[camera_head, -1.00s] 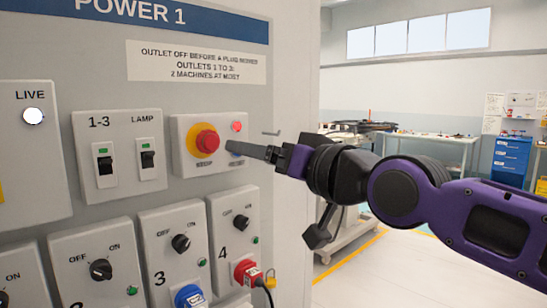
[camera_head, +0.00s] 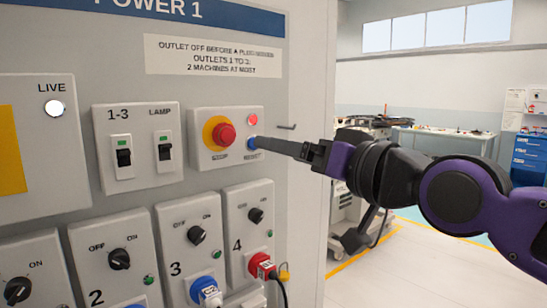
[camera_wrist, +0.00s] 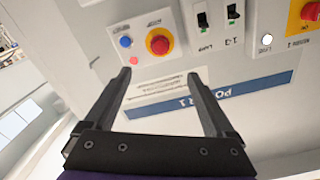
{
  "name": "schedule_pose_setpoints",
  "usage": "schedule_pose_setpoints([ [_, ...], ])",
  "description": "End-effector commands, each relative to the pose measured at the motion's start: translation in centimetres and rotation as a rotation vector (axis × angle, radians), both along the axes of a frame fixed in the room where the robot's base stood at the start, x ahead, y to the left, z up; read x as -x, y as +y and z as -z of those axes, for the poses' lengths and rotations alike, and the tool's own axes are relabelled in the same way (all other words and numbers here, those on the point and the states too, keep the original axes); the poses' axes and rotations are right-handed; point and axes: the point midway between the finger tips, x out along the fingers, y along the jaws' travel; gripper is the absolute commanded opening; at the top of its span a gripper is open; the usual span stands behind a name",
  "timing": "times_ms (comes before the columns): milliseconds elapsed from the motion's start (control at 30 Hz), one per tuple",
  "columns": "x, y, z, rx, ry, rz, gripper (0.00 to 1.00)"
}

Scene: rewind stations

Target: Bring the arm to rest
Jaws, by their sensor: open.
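My gripper (camera_head: 262,143) is at the end of my purple and black arm, held out level in front of the power panel. The wrist view shows its two dark fingers (camera_wrist: 160,74) spread apart with nothing between them. In the head view its tips appear just right of the blue reset button (camera_head: 252,143); I cannot tell whether they touch anything. The wrist view shows the blue button (camera_wrist: 126,42) beyond the left fingertip, with space around it. The red stop knob (camera_head: 224,135) on its yellow ring is left of it, and a red lamp (camera_head: 252,119) is lit above.
The POWER 1 panel (camera_head: 310,60) fills the left side. It carries two rocker switches (camera_head: 124,157), a lit LIVE lamp (camera_head: 54,108) and outlet units with knobs, some with plugs and a cable (camera_head: 262,266). A small hook (camera_head: 287,127) sticks out. Open floor lies to the right.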

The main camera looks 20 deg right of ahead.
Motion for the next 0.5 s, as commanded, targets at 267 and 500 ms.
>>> schedule_pose_setpoints([
  [267,0.4,1.0,0.8,0.064,0.066,0.015,0.89],
  [500,2.7,4.3,8.0,0.328,0.449,0.074,0.89],
])
